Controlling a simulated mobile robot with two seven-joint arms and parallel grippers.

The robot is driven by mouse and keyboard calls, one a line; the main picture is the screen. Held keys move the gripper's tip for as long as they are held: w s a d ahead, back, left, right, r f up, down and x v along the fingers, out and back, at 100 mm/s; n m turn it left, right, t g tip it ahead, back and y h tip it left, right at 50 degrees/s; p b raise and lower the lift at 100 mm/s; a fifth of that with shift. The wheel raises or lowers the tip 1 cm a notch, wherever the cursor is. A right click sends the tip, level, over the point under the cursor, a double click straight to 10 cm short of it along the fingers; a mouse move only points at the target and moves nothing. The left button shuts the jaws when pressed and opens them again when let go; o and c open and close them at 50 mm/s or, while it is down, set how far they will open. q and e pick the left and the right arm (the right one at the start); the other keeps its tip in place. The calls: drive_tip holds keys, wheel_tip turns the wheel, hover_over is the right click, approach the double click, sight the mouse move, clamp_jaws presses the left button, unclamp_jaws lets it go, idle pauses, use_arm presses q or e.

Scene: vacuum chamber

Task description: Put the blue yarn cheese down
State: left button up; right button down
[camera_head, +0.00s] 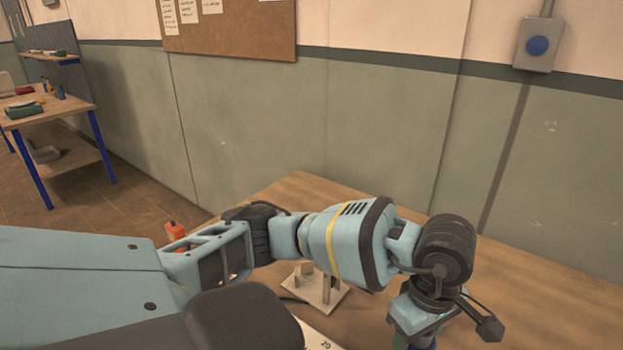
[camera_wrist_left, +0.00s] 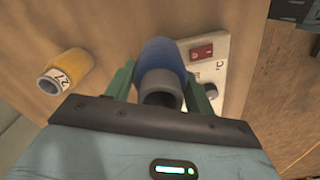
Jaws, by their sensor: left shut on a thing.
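The blue yarn cheese (camera_wrist_left: 160,62) sits between the green fingers of my left gripper (camera_wrist_left: 162,82) in the left wrist view, with the open end of its grey tube facing the camera. The gripper is shut on it. In the head view my left gripper (camera_head: 416,328) points down over the wooden table at the bottom edge, and the cheese is mostly cut off there. I cannot tell whether the cheese touches the table. My right gripper is not in view.
A yellow yarn cheese (camera_wrist_left: 66,71) marked 27 lies left of the blue one. A white panel (camera_wrist_left: 209,68) with a red switch is close on the right. A small wooden stand (camera_head: 314,288) is behind my arm. The table (camera_head: 555,305) is bare at right.

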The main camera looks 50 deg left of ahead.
use_arm(q)
drive_tip(key=m, duration=0.2)
drive_tip(key=s+a+m, duration=0.1)
drive_tip(key=m, duration=0.4)
drive_tip(key=shift+s+a+f+m, duration=0.2)
drive_tip(key=shift+s+f+m, duration=0.1)
drive_tip(key=shift+s+m, duration=0.1)
drive_tip(key=m, duration=0.2)
drive_tip(key=s+m, duration=0.1)
drive_tip(key=m, duration=0.2)
drive_tip(key=a+m, duration=0.1)
drive_tip(key=m, duration=0.2)
drive_tip(key=shift+s+a+f, duration=0.1)
drive_tip(key=shift+s+f, duration=0.1)
drive_tip(key=shift+s, duration=0.2)
drive_tip(key=shift+a, duration=0.1)
